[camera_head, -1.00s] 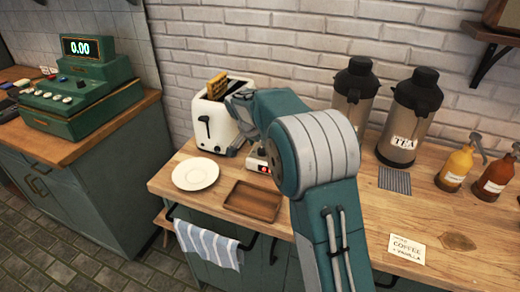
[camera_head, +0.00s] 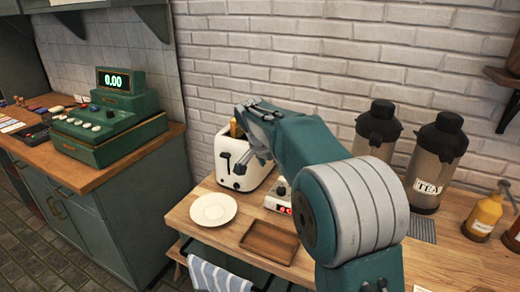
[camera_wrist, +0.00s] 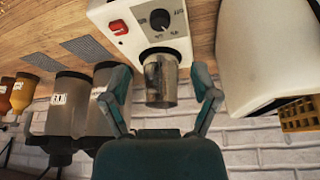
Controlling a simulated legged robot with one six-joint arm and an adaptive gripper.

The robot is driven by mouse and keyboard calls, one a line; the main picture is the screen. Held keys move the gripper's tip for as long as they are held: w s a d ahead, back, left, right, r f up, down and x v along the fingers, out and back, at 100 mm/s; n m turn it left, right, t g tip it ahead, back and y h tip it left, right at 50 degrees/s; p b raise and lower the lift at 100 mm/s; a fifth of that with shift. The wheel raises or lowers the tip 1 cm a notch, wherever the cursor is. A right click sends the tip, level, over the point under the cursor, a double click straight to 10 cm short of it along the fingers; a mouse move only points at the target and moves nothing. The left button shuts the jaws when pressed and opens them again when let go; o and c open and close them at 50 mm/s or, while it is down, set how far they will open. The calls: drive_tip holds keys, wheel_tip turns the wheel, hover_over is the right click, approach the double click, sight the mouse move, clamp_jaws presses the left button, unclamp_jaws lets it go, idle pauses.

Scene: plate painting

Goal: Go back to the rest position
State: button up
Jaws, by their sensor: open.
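My gripper (camera_head: 243,137) is open and empty, raised in front of the white toaster (camera_head: 229,168) in the head view. In the wrist view my open fingers (camera_wrist: 163,90) spread on either side of a metal cup (camera_wrist: 160,82). The cup stands at a white device with a dial and red switch (camera_wrist: 150,28), apart from the fingers. The device's base also shows below my arm in the head view (camera_head: 278,196). A waffle-like piece (camera_head: 234,129) sticks up from the toaster, partly hidden by my gripper. It also shows in the wrist view (camera_wrist: 300,114).
An empty white plate (camera_head: 213,209) and a wooden tray (camera_head: 269,242) lie on the wooden counter. Two dispensers (camera_head: 377,132) (camera_head: 435,160) and a yellow bottle (camera_head: 482,216) stand at right. A green cash register (camera_head: 108,125) is on the left counter. A brick wall is behind.

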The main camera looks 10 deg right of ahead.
drive_tip(key=s+d+r+n+t+y, duration=0.1)
drive_tip(key=s+d+r+n, duration=0.15)
drive_tip(key=s, duration=0.55)
drive_tip(key=s+d+r+n+y, duration=0.15)
drive_tip(key=s+r, duration=0.25)
drive_tip(key=s, duration=0.5)
drive_tip(key=s+f+n+t, duration=0.1)
drive_tip(key=s+f+n, duration=0.1)
drive_tip(key=s, duration=0.7)
drive_tip(key=s+f+n, duration=0.3)
drive_tip(key=s, duration=0.6)
drive_tip(key=shift+s+a+f+n+t+y, duration=0.2)
drive_tip(key=shift+s+f+n+t+y, duration=0.15)
drive_tip(key=shift+s+t+y, duration=0.1)
